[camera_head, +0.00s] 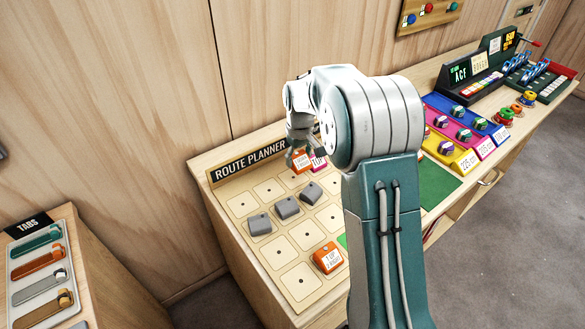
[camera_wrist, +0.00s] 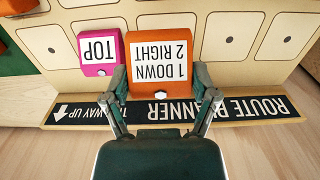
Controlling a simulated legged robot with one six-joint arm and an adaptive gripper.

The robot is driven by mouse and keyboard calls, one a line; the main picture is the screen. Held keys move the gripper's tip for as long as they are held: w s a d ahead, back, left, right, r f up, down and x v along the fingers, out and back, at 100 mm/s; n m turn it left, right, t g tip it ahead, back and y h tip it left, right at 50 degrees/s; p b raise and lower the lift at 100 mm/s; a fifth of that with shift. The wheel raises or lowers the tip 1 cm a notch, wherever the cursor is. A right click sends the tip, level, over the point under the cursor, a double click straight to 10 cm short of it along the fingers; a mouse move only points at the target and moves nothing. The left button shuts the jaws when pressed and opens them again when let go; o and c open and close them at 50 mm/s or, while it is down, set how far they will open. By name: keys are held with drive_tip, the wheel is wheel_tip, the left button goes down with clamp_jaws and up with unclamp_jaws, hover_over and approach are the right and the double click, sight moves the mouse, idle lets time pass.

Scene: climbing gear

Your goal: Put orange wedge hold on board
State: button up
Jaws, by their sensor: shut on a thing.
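An orange hold (camera_wrist: 160,88) with a white label reading "1 DOWN 2 RIGHT" is between the fingers of my gripper (camera_wrist: 163,93), which is shut on it. It also shows in the head view (camera_head: 301,168), at the far edge of the tan ROUTE PLANNER board (camera_head: 238,206), partly hidden by my gripper (camera_head: 299,150). I cannot tell whether its base touches the board. A magenta hold (camera_wrist: 98,70) labelled "TOP" is just left of it in the wrist view. A second orange hold (camera_head: 327,258) with a label sits on the board nearer the front.
Several grey holds (camera_head: 287,207) sit mid-board. Empty squares lie around them. My arm hides the board's right part. A green mat (camera_head: 438,185), colored trays with knobs (camera_head: 462,160) and devices (camera_head: 470,75) stand to the right. A TABS rack (camera_head: 42,262) is at left.

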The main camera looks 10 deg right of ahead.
sight(292, 176)
drive_tip(key=shift+w+a+f, duration=0.3)
drive_tip(key=shift+a+f, duration=0.05)
drive_tip(key=shift+f, duration=0.15)
drive_tip(key=shift+w+a+f, duration=0.3)
drive_tip(key=shift+a+f, duration=0.05)
drive_tip(key=shift+f, duration=0.15)
drive_tip(key=shift+w+a+f, duration=0.1)
drive_tip(key=shift+w+f, duration=0.05)
drive_tip(key=shift+f, duration=1.55)
drive_tip(key=shift+f, duration=0.15)
drive_tip(key=o, duration=1)
